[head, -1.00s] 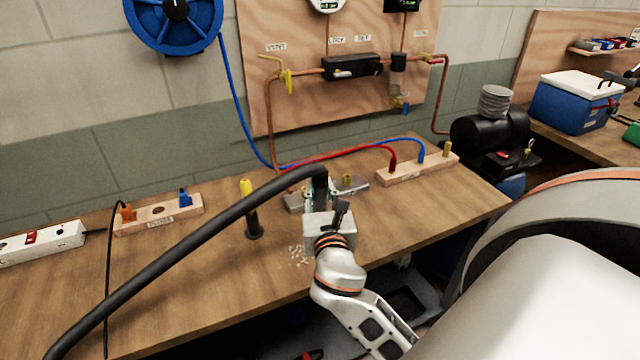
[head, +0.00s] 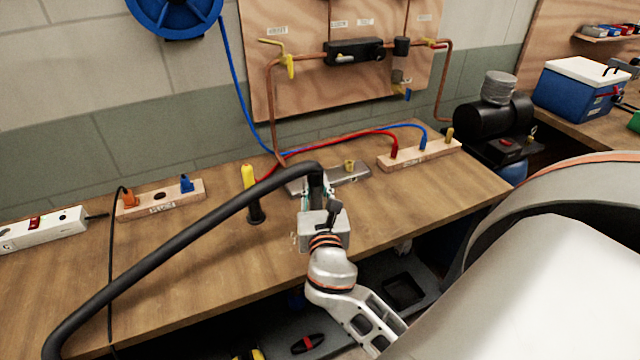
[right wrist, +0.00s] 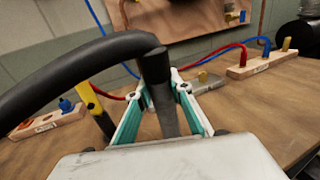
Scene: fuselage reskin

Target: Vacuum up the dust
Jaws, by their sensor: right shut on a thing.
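My right gripper (head: 316,188) is shut on the black vacuum nozzle (head: 316,178) above the workbench. In the right wrist view, the gripper's teal-sided fingers (right wrist: 163,100) stand either side of the upright nozzle (right wrist: 158,92). The thick black hose (head: 185,240) bends over from its top and runs down to the left. Pale dust specks (head: 294,239) show faintly on the bench just left of the gripper's body. The nozzle's lower end is hidden behind the gripper, so contact with the bench cannot be told. My left gripper is not in view.
A yellow-and-black tool (head: 250,190) stands upright left of the nozzle. A grey metal block (head: 345,176) lies behind it. Wooden holders stand at left (head: 160,208) and right (head: 420,157).

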